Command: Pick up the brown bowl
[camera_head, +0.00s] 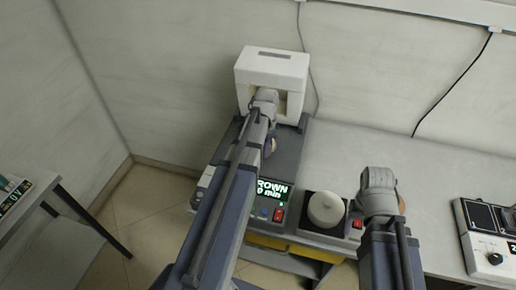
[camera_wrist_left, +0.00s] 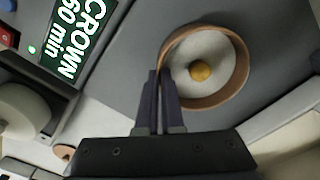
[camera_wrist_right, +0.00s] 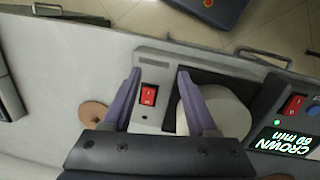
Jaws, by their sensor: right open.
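The brown bowl (camera_wrist_left: 243,72) is round, with a thin brown wall, a pale inside and a yellow-orange spot at its middle. In the head view only a small brown part of it (camera_head: 269,148) shows beside my left arm. My left gripper (camera_wrist_left: 160,74) has its fingers close together, pinching the near-left wall of the bowl. In the head view my left gripper's fingertips are hidden by the arm. I cannot tell whether the bowl is lifted off the grey surface. My right gripper (camera_wrist_right: 158,75) is open and empty, above the red-switch unit (camera_wrist_right: 152,115).
A white arch-shaped housing (camera_head: 270,66) stands at the back of the grey device. A lit green-text display (camera_head: 272,196) and a pale round-topped cylinder (camera_head: 325,209) are in front. A brown disc (camera_wrist_right: 93,112) lies near my right gripper. Another device (camera_head: 487,240) sits at right; the bench behind is clear.

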